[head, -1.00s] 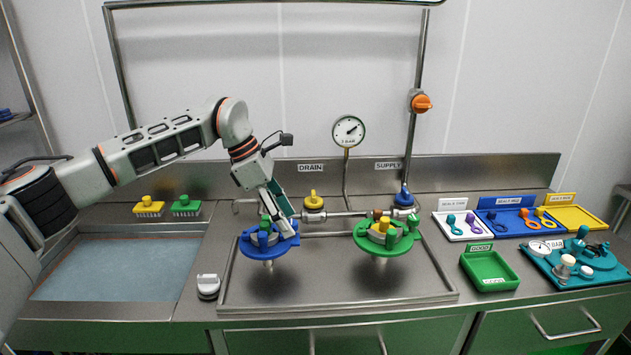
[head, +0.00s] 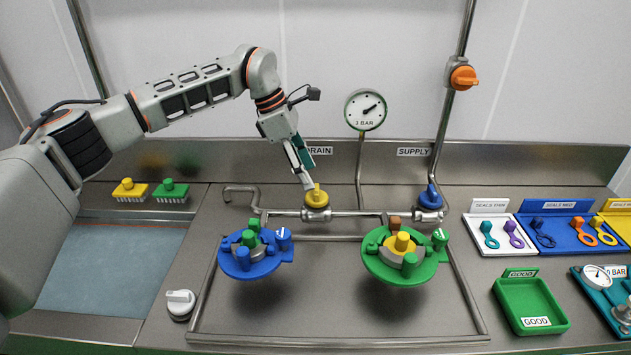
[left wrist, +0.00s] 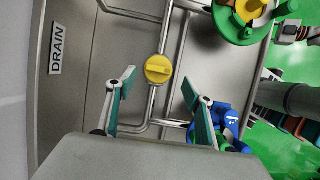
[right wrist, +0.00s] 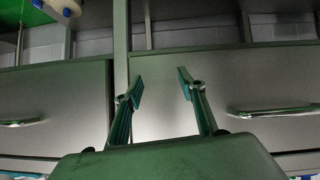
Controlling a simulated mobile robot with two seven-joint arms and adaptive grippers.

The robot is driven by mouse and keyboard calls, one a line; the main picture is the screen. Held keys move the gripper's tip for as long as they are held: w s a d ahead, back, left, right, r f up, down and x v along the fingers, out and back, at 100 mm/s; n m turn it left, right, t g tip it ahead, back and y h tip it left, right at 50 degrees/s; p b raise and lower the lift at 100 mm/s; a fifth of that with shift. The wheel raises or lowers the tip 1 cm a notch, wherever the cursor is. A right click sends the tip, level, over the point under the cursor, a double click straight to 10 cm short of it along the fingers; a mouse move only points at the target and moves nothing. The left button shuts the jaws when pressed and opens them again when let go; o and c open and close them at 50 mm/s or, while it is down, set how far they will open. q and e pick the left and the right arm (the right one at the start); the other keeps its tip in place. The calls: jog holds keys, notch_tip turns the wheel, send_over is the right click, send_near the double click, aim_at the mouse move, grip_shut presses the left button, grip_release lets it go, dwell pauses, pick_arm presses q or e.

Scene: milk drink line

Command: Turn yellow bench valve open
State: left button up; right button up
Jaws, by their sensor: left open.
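The yellow bench valve (head: 317,197) is a round knob with a raised ridge on the steel pipe, below the DRAIN label (head: 319,151). In the left wrist view the valve (left wrist: 158,69) lies ahead of and between the spread fingers, not touched. My left gripper (head: 306,184) is just above and left of the valve in the head view; it also shows open and empty in the left wrist view (left wrist: 158,88). My right gripper (right wrist: 160,82) is open and empty in front of the cabinet drawers, outside the head view.
The blue fixture (head: 262,268) and green fixture (head: 400,272) stand over the tray in front of the pipe. A blue valve (head: 429,197) sits right on the pipe, and an orange valve (head: 463,77) is on the upright pipe. A gauge (head: 366,110) stands behind.

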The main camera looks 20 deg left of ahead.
aim_at(316, 188)
pick_arm(q)
jog(key=shift+x, duration=2.5)
jog(key=shift+w, duration=0.1)
jog(key=c, duration=1.1)
